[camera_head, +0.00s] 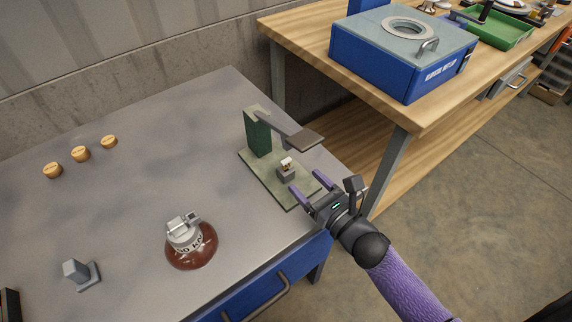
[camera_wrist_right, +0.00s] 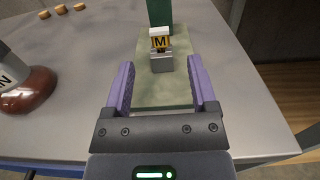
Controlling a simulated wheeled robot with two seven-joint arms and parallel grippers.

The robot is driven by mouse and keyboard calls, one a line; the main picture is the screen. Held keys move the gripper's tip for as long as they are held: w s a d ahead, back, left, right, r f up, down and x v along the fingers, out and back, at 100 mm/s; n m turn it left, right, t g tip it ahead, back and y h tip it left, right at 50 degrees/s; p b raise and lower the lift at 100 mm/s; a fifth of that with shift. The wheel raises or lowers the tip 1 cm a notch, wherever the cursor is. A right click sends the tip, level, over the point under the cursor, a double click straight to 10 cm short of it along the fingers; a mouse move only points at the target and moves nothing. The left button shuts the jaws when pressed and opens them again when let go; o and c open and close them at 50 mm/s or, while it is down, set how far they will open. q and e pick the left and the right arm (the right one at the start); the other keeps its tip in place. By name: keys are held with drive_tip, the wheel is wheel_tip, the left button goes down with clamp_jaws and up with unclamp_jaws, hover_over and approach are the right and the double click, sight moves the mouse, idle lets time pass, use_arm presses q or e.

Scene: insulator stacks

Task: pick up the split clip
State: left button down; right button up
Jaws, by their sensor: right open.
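The split clip appears to be the small white and yellow piece (camera_head: 287,163) on a grey block (camera_head: 285,174) on the green base plate (camera_head: 262,177). In the right wrist view the piece (camera_wrist_right: 160,41) shows a yellow face marked "M", on top of the grey block (camera_wrist_right: 162,63). My right gripper (camera_head: 309,186) is open and empty at the plate's front right corner. Its purple fingers (camera_wrist_right: 161,85) point toward the block, which lies ahead of and between them, apart from both. My left gripper is not in view.
A green post (camera_head: 257,133) with a grey overhanging arm (camera_head: 298,134) stands behind the block. A brown insulator (camera_head: 191,248) with a metal cap, a grey stand (camera_head: 80,273) and several round tan pieces (camera_head: 80,154) are on the table. A workbench (camera_head: 400,113) stands at the back right.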

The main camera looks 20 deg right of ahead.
sight(287, 163)
drive_tip(key=b+x, duration=0.1)
drive_tip(key=x, duration=0.4)
drive_tip(key=shift+w+a+f, duration=0.1)
drive_tip(key=shift+w+a, duration=0.05)
drive_tip(key=shift+w, duration=0.3)
drive_tip(key=shift+c, duration=0.4)
drive_tip(key=c, duration=0.5)
clamp_jaws()
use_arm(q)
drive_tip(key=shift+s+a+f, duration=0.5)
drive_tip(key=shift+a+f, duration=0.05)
